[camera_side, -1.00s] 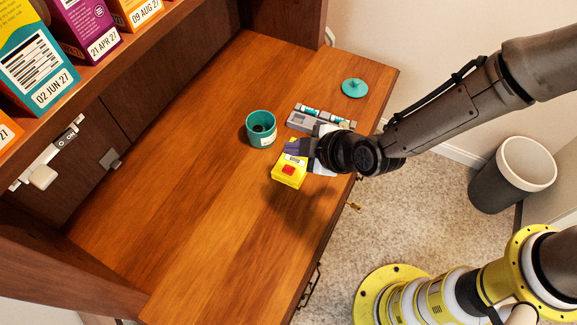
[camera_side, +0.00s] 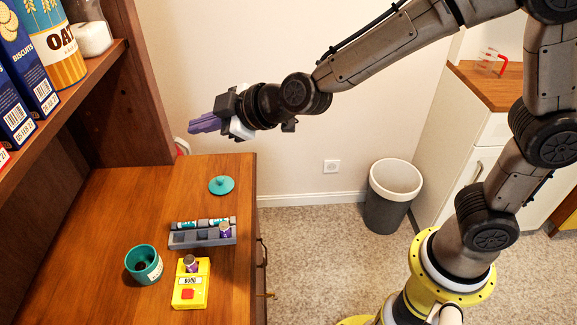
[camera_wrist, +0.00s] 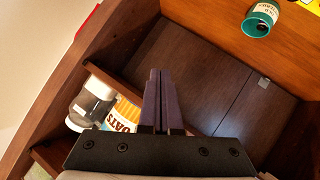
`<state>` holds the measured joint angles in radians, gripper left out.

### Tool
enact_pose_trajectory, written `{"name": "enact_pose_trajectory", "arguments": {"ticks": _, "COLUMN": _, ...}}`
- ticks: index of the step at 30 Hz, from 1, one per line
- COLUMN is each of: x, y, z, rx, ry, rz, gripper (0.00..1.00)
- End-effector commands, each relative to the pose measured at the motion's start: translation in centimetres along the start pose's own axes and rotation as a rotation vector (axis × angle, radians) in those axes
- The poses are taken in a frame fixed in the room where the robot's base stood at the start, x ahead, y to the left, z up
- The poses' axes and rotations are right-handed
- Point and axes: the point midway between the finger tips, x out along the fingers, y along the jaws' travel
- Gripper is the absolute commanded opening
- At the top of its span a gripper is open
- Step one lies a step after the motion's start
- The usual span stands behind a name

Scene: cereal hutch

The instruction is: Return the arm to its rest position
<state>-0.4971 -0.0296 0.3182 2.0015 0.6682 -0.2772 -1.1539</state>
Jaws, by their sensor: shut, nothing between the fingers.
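My gripper (camera_side: 192,127) is raised high above the far end of the wooden desktop in the side view, clear of everything on it. Its purple fingers are pressed together and empty; they also show in the wrist view (camera_wrist: 157,75), pointing toward the hutch's dark back panel. My arm reaches in from the right, bent at its joints.
On the desktop (camera_side: 105,215) stand a teal pot (camera_side: 143,265), its teal lid (camera_side: 221,185), a grey tray (camera_side: 190,240) with batteries and a yellow device (camera_side: 190,290). Boxes and a jar (camera_side: 92,38) fill the shelf (camera_side: 75,85). A bin (camera_side: 390,195) stands on the floor.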

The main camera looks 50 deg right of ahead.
Motion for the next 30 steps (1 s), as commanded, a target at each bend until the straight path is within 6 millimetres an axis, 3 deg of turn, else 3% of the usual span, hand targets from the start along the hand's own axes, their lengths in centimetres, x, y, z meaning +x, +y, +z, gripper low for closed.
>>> {"name": "enact_pose_trajectory", "arguments": {"ticks": 1, "x": -2.7, "y": 3.0, "z": 0.0, "rx": 0.044, "ry": 0.014, "rz": 0.025, "gripper": 0.00}}
{"name": "enact_pose_trajectory", "arguments": {"ticks": 3, "x": -6.1, "y": 5.5, "z": 0.5, "rx": 0.095, "ry": 0.019, "rz": 0.036, "gripper": 0.00}}
{"name": "enact_pose_trajectory", "arguments": {"ticks": 7, "x": -12.7, "y": 8.3, "z": 2.5, "rx": 0.195, "ry": -0.002, "rz": 0.044, "gripper": 0.00}}
{"name": "enact_pose_trajectory", "arguments": {"ticks": 11, "x": -19.2, "y": 8.4, "z": 6.1, "rx": 0.309, "ry": -0.078, "rz": 0.050, "gripper": 0.00}}
{"name": "enact_pose_trajectory", "arguments": {"ticks": 15, "x": -25.3, "y": 5.6, "z": 12.0, "rx": 0.474, "ry": -0.250, "rz": 0.055, "gripper": 0.00}}
{"name": "enact_pose_trajectory", "arguments": {"ticks": 18, "x": -27.9, "y": 2.8, "z": 15.9, "rx": 0.585, "ry": -0.400, "rz": 0.044, "gripper": 0.00}}
{"name": "enact_pose_trajectory", "arguments": {"ticks": 22, "x": -29.4, "y": 0.1, "z": 19.6, "rx": 0.704, "ry": -0.585, "rz": 0.027, "gripper": 0.00}}
{"name": "enact_pose_trajectory", "arguments": {"ticks": 30, "x": -30.0, "y": -0.5, "z": 20.2, "rx": 0.798, "ry": -0.641, "rz": 0.040, "gripper": 0.00}}
